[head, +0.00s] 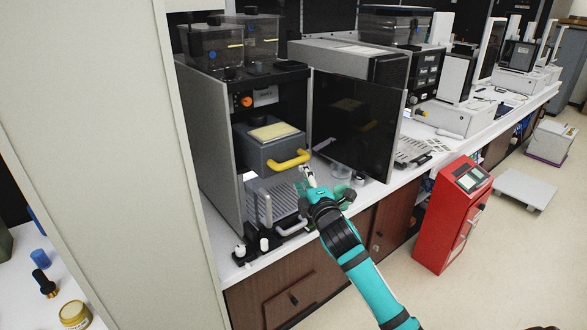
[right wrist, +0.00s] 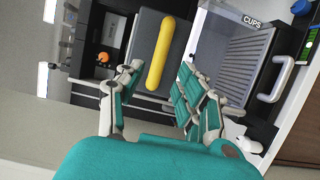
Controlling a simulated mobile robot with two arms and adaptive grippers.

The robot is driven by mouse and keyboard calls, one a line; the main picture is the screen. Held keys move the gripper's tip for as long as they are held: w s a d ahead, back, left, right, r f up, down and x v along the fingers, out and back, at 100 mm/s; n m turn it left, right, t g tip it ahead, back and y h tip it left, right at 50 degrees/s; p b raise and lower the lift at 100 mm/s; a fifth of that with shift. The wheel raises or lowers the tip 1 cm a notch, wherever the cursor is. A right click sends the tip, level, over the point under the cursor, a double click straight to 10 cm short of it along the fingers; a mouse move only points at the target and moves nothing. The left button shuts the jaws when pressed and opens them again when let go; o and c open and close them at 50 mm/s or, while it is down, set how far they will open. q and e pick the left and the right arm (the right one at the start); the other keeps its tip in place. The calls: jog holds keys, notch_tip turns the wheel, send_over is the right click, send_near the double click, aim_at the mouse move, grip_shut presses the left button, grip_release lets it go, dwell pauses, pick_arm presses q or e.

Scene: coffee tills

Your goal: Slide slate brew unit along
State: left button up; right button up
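The slate brew unit (head: 262,146) is a grey-blue box with a pale yellow top, sitting inside the open coffee machine (head: 212,140). Its yellow handle (head: 289,160) sticks out at the front. In the right wrist view the yellow handle (right wrist: 167,52) lies ahead, in the gap between my fingers, with the slate front (right wrist: 146,40) behind it. My right gripper (head: 324,182) is open and empty, just in front of and slightly right of the handle, and seems apart from it. My left gripper is not in view.
The machine's dark door (head: 355,125) stands open, right of the brew unit. Below the unit is a slatted drip tray (head: 278,203) with a grey handle. Small black-and-white knobs (head: 264,245) stand at the counter's front edge. A red till cabinet (head: 452,215) stands on the floor at right.

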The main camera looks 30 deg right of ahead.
aim_at(295, 165)
jog(key=b+x, duration=0.3)
jog(key=x, duration=0.5)
jog(key=shift+f+b, duration=0.25)
jog(key=shift+b, duration=0.05)
jog(key=shift+a+r, duration=0.1)
jog(key=shift+c, duration=0.8)
grip_shut()
